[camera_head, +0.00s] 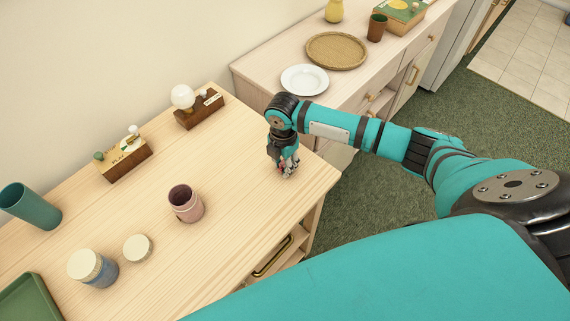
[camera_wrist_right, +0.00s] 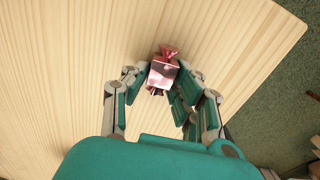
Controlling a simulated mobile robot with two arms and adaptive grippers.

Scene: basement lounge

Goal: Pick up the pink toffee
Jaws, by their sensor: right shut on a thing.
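The pink toffee (camera_wrist_right: 163,73) is a small pink wrapped block with a twisted wrapper end, seen in the right wrist view between the fingertips. My right gripper (camera_wrist_right: 161,85) is shut on it, with one finger on each side. In the head view my right gripper (camera_head: 286,168) points down at the right part of the wooden table (camera_head: 235,200), close to its surface. The toffee is mostly hidden by the fingers there. I cannot tell whether it touches the table. My left gripper is not in view.
Two wooden blocks (camera_head: 124,158) (camera_head: 199,108) are at the back. A sideboard (camera_head: 262,78) with a white plate (camera_head: 305,80) adjoins.

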